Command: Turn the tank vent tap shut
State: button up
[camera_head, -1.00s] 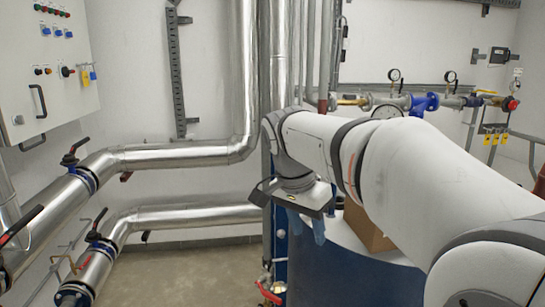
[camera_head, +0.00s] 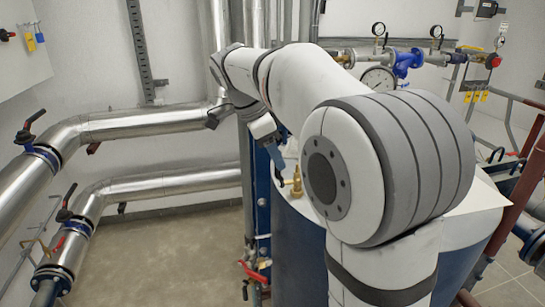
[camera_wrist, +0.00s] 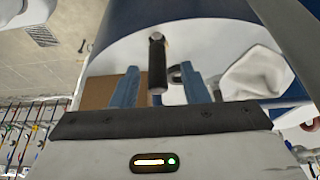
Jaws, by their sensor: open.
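The blue tank (camera_head: 308,258) with a pale top stands at the centre right in the head view. A small brass tap (camera_head: 297,183) stands on its top near the left edge. My gripper (camera_wrist: 160,69) is open, with one blue finger on each side of the lever and a gap on both sides. In the head view my gripper (camera_head: 279,172) is tilted just left of the brass tap; its far finger is hard to make out.
A cardboard box (camera_wrist: 100,92) and a white cloth-like item (camera_wrist: 256,72) lie near the fingers. Gauges (camera_head: 378,78) and a blue valve (camera_head: 405,62) line the back wall. Silver pipes (camera_head: 150,122) run at left; a red-handled valve (camera_head: 254,272) sits beside the tank. Floor at front left is clear.

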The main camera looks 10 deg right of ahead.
jog(key=shift+x, duration=0.8)
jog(key=shift+s+d, duration=0.1)
jog(key=shift+c, duration=0.5)
grip_shut()
